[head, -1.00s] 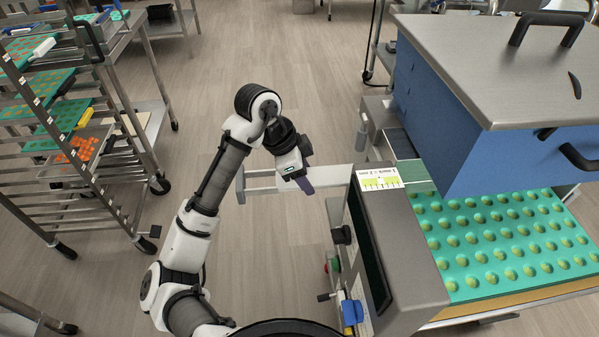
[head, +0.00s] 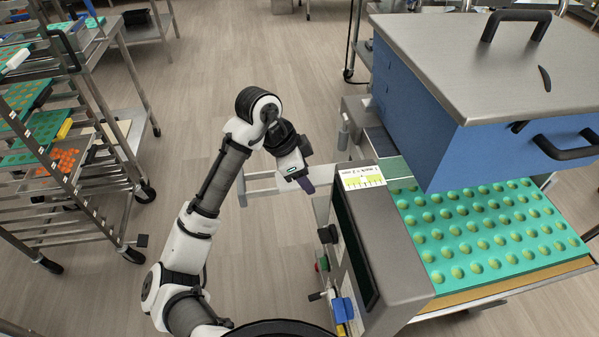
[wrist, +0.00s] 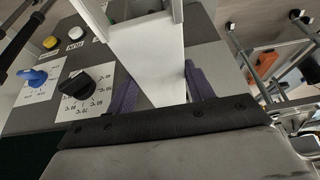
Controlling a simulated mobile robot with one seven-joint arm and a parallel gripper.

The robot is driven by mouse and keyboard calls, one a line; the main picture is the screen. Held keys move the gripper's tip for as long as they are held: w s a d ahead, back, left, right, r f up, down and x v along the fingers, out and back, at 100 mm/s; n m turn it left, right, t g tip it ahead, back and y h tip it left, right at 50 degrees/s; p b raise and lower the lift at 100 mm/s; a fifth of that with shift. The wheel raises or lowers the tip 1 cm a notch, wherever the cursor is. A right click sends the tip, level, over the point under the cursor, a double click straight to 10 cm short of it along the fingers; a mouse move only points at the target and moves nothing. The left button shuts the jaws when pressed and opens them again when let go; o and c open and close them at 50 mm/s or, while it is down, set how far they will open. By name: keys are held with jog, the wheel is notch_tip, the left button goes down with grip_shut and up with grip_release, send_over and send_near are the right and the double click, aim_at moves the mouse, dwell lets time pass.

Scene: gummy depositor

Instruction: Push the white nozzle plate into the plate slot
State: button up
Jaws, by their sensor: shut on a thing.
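The white nozzle plate (head: 262,180) is a long pale piece left of the depositor, with a frame-like left end. It also shows as a white slab between the purple fingers in the wrist view (wrist: 148,65). My gripper (head: 307,186) is shut on it, with one finger on each side (wrist: 160,92). The plate's right end reaches the left side of the depositor (head: 400,240), behind the control housing. The plate slot's mouth is hidden there, so I cannot tell how far the plate is in.
The control panel carries a black knob (wrist: 75,83) and a blue handle (wrist: 32,77), close to my gripper. A blue hopper (head: 440,130) stands above a green mould tray (head: 410,208). A tray rack (head: 75,205) stands at left. Open floor lies between.

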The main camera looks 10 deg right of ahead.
jog(key=shift+d+p, duration=0.95)
jog(key=shift+d, duration=3.45)
jog(key=shift+d, duration=0.1)
